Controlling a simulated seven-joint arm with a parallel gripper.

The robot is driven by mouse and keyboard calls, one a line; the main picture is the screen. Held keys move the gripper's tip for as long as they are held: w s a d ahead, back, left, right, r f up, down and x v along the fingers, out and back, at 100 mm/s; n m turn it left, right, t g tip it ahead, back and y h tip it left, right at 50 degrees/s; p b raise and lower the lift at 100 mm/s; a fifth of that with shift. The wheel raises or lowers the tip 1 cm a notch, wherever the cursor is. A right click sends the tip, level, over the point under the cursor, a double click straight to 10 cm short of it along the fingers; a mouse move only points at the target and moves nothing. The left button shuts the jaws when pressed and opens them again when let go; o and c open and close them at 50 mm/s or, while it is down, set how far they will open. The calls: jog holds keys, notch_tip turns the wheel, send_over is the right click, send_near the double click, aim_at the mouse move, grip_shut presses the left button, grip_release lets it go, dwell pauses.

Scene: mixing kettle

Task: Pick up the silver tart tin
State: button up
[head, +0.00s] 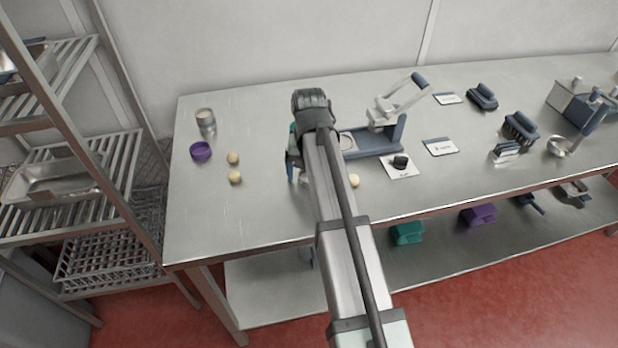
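My gripper (297,174) points down over the middle-left of the steel table and is largely hidden behind my own arm. Its opening and anything between its fingers cannot be made out. No silver tart tin can be picked out for certain. A round pale piece with a metallic rim (347,141) shows at the left end of the blue-grey press, just right of my arm, partly covered by it. A silver cylindrical container (206,121) stands at the table's back left. A purple round tin (201,151) sits in front of it.
Dough balls lie at left (234,177) and right of my arm (354,180). The hand press (390,134) has its lever raised. Cards, dark blue tools and a mixing device (578,104) stand at right. The table's front left (225,215) is clear.

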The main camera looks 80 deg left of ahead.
jog(key=c, duration=1.1)
notch_tip(320, 180, up, 9)
jog(key=w+a, duration=1)
jog(key=w, duration=0.2)
jog(key=shift+a+r, duration=0.15)
jog(key=shift+a, duration=0.05)
